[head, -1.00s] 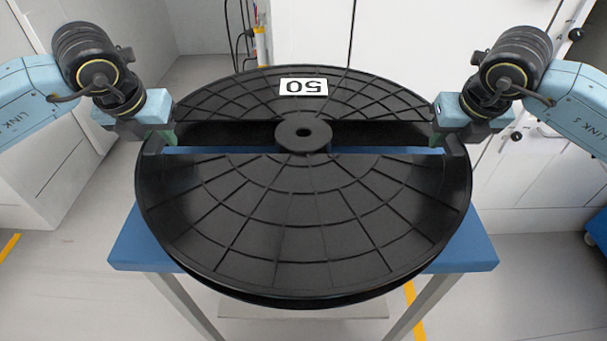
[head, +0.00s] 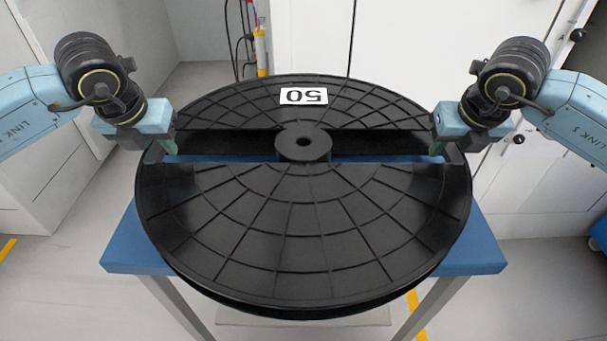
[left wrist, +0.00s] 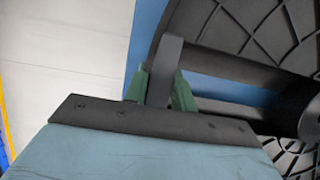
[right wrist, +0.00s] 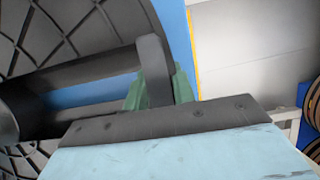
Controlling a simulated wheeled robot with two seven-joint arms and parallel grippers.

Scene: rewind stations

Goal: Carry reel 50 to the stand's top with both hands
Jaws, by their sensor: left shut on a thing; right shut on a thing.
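Reel 50 (head: 300,230) is a large black ribbed disc with a white label (head: 304,96) reading 50, upside down in the head view. A slot crosses it on both sides of the hub (head: 303,143). It is above the blue stand top (head: 125,255), covering most of it; I cannot tell whether it touches. My left gripper (head: 168,146) is shut on the reel's rim at the left end of the slot. My right gripper (head: 437,147) is shut on the rim at the right end. The rim between green fingers shows in the left wrist view (left wrist: 165,72) and right wrist view (right wrist: 155,70).
The stand has grey legs (head: 440,306) on a pale floor. White cabinets (head: 430,50) stand behind. Cables and a yellow cylinder (head: 260,52) hang at the back wall. A blue container with brown coils (right wrist: 314,108) is at the right edge of the right wrist view.

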